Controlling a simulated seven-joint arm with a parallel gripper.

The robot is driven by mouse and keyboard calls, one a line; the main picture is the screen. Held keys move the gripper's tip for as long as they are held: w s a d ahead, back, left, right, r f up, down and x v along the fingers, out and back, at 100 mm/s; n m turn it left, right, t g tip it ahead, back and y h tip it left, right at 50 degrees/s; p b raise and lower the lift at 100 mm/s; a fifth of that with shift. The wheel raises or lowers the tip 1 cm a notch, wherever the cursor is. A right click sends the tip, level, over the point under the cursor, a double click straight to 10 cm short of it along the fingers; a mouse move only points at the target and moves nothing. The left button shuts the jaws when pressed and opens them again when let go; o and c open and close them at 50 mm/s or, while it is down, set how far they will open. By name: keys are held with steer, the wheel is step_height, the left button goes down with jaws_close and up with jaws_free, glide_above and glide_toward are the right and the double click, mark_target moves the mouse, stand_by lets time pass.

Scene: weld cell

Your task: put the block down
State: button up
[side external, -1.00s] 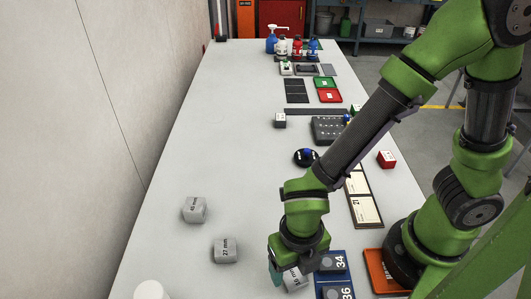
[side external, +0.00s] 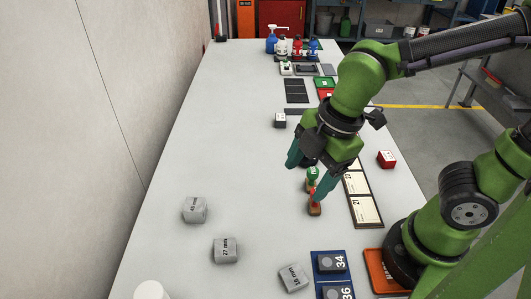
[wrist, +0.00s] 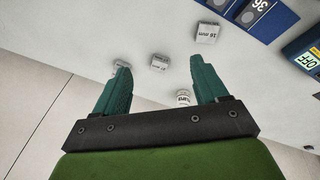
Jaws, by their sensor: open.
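A grey block with a millimetre label (side external: 294,277) lies on the pale table, just left of the blue trays and apart from them. It also shows near the top of the wrist view (wrist: 208,33). Two similar grey blocks lie to its left: the 27 mm block (side external: 226,250) and another farther back (side external: 194,209). My gripper (side external: 308,176) is open and empty, raised over the table well beyond the first block. Its two teal fingers stand wide apart in the wrist view.
Two small stamps, one green-topped (side external: 313,174) and one reddish (side external: 314,207), stand close by my gripper in the picture. Blue numbered trays (side external: 318,283), an orange tray (side external: 376,262) and cream cards (side external: 365,210) line the right side.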

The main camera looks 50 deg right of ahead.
steer(key=d+r+m+t, duration=0.4)
steer(key=d+m, duration=0.6)
steer(key=m, duration=1)
step_height(320, 180, up, 2)
steer(key=shift+w+d+r+t, duration=0.1)
steer(key=shift+w+d+t, duration=0.2)
steer(key=shift+w+d, duration=0.1)
steer(key=shift+o, duration=0.4)
steer(key=shift+a, duration=0.15)
